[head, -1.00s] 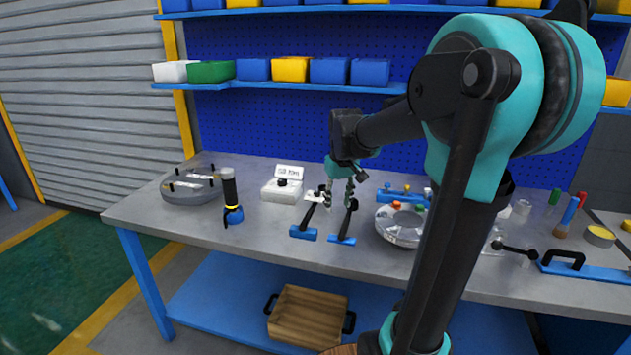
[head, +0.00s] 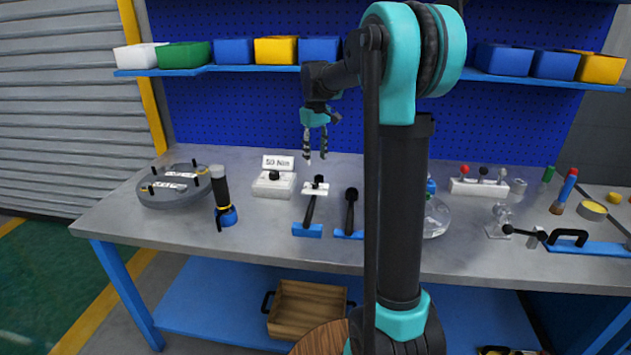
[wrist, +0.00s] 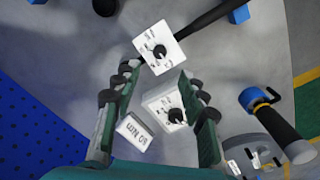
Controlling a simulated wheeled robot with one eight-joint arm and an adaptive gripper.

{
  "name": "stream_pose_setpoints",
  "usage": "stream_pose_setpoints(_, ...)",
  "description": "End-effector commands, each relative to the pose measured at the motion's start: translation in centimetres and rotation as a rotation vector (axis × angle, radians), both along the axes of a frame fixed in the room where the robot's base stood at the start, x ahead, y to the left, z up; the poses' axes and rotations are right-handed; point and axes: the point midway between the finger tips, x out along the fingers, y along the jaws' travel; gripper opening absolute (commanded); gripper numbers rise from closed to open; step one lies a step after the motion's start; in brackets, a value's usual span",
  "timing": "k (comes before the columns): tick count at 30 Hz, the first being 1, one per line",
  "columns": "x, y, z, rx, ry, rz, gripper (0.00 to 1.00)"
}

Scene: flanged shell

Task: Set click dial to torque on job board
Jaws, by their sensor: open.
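A white sign (head: 277,163) reading "50 Nm" stands at the back of a white block (head: 273,187) with a black knob. Sign (wrist: 133,132) and block (wrist: 165,103) also show in the wrist view. A torque wrench with a white square dial plate (head: 315,192) and black knob lies just right; its marked plate (wrist: 160,48) is near my fingertips in the wrist view, but the marks are too small to read. I cannot tell which knob is the click dial. My gripper (head: 315,158) is open and empty, pointing down above the bench, clear of both.
A second black wrench (head: 351,212) lies to the right. A black and blue flashlight-like tool (head: 222,196) and a grey round flange (head: 174,188) stand left. My arm hides part of a clear round dish (head: 436,217). A white block with coloured knobs (head: 479,187) is further right.

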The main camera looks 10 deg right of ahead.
Motion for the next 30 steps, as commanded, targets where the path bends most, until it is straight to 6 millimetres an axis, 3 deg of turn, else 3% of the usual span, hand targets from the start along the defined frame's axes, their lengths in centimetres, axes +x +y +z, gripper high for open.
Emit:
stream_pose_setpoints(9,0.1,0.0,-6.3,0.000,0.000,0.000,0.42)
stream_pose_setpoints(15,0.1,0.0,-9.0,0.000,0.000,0.000,0.42)
stream_pose_setpoints(29,0.0,0.0,-10.1,0.000,0.000,0.000,0.42)
stream_pose_setpoints(30,0.0,0.0,-10.1,0.000,0.000,0.000,0.37)
